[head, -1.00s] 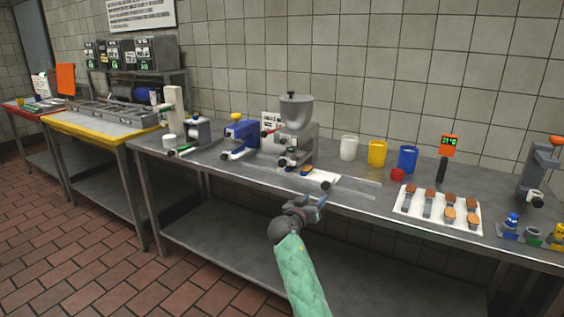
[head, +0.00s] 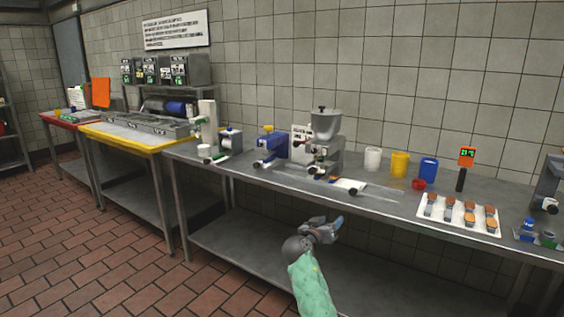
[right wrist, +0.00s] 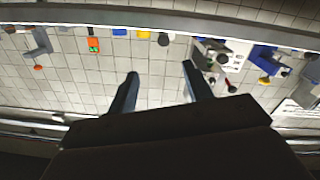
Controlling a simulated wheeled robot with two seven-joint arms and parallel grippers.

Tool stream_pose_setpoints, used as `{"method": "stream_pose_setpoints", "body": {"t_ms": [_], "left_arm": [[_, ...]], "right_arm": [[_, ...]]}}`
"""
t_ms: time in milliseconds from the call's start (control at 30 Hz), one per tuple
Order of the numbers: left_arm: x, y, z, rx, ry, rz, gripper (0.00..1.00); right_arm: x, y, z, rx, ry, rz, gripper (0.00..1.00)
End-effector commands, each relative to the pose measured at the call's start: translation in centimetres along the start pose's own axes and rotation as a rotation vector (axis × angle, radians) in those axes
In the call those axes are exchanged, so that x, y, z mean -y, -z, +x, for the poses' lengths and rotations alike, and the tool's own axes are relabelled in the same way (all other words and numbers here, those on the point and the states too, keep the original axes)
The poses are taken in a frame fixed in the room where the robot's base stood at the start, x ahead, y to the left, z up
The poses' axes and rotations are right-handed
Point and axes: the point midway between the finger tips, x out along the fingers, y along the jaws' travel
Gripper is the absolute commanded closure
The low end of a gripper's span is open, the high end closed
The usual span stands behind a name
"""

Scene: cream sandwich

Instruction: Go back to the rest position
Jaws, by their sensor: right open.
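My right gripper (head: 334,224) is in front of the steel worktable, below its front edge in the head view. Its arm comes up from the bottom in a green sleeve. In the right wrist view its two fingers (right wrist: 158,92) are spread apart with nothing between them. My left gripper does not show in either view.
The steel table (head: 290,183) holds a grey hopper machine (head: 324,140), white, yellow and blue cups (head: 400,163), and a white tray (head: 430,216) with several sandwich pieces. A yellow-edged table (head: 125,142) stands left. Tiled floor (head: 90,255) in front is clear.

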Motion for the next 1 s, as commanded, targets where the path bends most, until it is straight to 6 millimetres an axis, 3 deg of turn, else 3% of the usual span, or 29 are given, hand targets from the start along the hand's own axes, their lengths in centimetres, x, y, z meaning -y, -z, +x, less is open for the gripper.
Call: {"method": "stream_pose_setpoints", "body": {"t_ms": [200,567,767,1000], "left_arm": [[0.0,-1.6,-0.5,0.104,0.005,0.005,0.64],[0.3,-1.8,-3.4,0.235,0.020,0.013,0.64],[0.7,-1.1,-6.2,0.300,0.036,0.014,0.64],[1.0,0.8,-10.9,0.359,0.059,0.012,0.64]], "right_arm": [[0.0,-1.3,-0.5,0.109,0.036,-0.063,0.50],[-1.4,0.0,-3.4,0.256,0.191,-0.066,0.50],[-2.8,0.7,-6.3,0.325,0.332,-0.061,0.50],[-5.0,-2.7,-12.2,0.429,0.542,-0.082,0.50]]}}
